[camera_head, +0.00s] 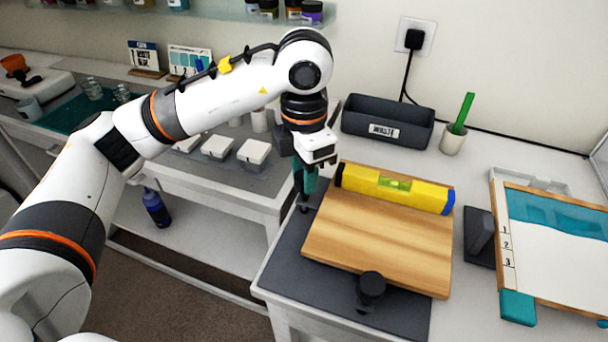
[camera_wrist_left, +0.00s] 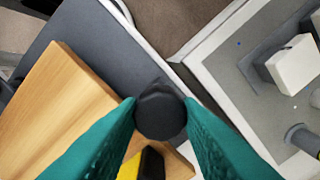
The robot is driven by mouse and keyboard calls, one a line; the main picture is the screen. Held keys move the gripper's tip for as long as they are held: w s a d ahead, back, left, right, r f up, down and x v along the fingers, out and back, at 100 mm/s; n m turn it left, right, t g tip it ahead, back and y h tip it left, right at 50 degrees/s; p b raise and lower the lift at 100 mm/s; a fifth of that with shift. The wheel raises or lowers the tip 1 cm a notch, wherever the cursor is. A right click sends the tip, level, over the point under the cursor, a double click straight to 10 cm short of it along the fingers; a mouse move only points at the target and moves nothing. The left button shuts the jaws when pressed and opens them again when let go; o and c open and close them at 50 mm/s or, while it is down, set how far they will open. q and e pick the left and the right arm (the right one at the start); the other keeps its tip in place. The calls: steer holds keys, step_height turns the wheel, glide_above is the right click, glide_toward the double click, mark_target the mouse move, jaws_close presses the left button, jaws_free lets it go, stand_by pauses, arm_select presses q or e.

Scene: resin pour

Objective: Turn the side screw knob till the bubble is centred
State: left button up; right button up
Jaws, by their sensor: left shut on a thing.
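The yellow spirit level (camera_head: 415,194) with blue and black end caps lies across the back of the wooden board (camera_head: 370,240). Its green vial (camera_head: 394,184) faces up; the bubble is too small to place surely. My left gripper (camera_head: 304,190) points down at the board's left edge. In the left wrist view its teal fingers (camera_wrist_left: 160,115) are closed on the sides of the black side screw knob (camera_wrist_left: 159,110). The gripper mostly hides that knob in the head view. A second black knob (camera_head: 371,285) stands at the board's front edge. My right gripper is out of view.
The board is over a dark grey mat (camera_head: 290,268). A dark block (camera_head: 480,236) and a framed panel (camera_head: 550,245) lie to the right. White blocks are on the left bench.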

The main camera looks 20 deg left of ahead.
arm_select(q)
steer(key=shift+w+r+n, duration=0.15)
steer(key=shift+r+n, duration=0.1)
steer(key=shift+n, duration=0.35)
steer(key=o, duration=0.9)
steer(key=shift+c, duration=0.2)
steer(key=shift+o, duration=0.6)
steer(key=shift+f, duration=0.15)
step_height(320, 180, up, 12)
steer(key=shift+s, duration=0.3)
steer(key=shift+d, duration=0.1)
